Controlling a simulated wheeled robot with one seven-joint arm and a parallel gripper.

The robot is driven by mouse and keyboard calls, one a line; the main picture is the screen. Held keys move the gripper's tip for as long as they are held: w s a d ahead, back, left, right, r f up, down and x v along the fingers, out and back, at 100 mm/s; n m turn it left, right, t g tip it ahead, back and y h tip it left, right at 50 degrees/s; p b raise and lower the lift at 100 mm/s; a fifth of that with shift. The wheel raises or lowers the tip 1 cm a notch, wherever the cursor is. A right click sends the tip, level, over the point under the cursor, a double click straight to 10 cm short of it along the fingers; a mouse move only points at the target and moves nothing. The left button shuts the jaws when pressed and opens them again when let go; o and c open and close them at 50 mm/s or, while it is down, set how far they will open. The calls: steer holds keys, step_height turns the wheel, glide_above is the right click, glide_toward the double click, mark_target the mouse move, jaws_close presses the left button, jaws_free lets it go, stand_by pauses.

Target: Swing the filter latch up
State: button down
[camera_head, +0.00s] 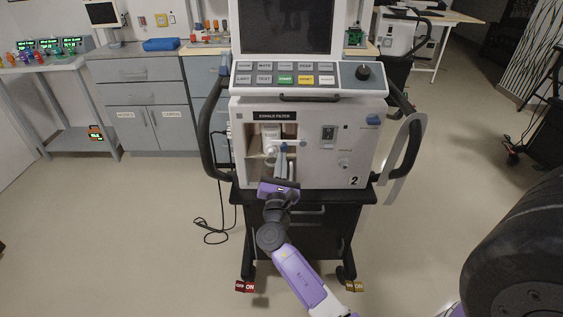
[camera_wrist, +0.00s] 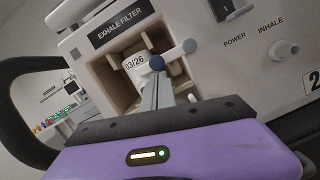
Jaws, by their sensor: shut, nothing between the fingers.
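The filter latch (camera_wrist: 174,54) is a light bar with a dark blue round end at its left. It lies across the front of the filter opening, about level in the head view (camera_head: 293,145). Behind it, a white filter (camera_wrist: 133,64) marked 03/26 sits in the recess under the EXHALE FILTER label. My gripper (camera_wrist: 159,80) is shut and empty, its grey fingertips just below the latch's blue end. I cannot tell whether they touch it. In the head view my gripper (camera_head: 284,160) reaches up to the latch from below.
The ventilator (camera_head: 350,172), numbered 2, stands on a dark cart with black side handles (camera_head: 209,130). The inhale port (camera_wrist: 284,49) is right of the latch. A hanging grey strip (camera_head: 405,160) is at the right handle. Floor (camera_head: 150,220) on the left is clear.

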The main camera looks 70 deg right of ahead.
steer(key=shift+r+m, duration=0.2)
steer(key=shift+m, duration=0.1)
step_height(320, 180, up, 8)
steer(key=s+m+g+y+p, duration=0.1)
steer(key=m+g, duration=0.3)
steer(key=m, duration=1.1)
steer(key=shift+s+d+m+p, duration=0.4)
steer(key=shift+s, duration=0.1)
steer(key=shift+w+f, duration=0.1)
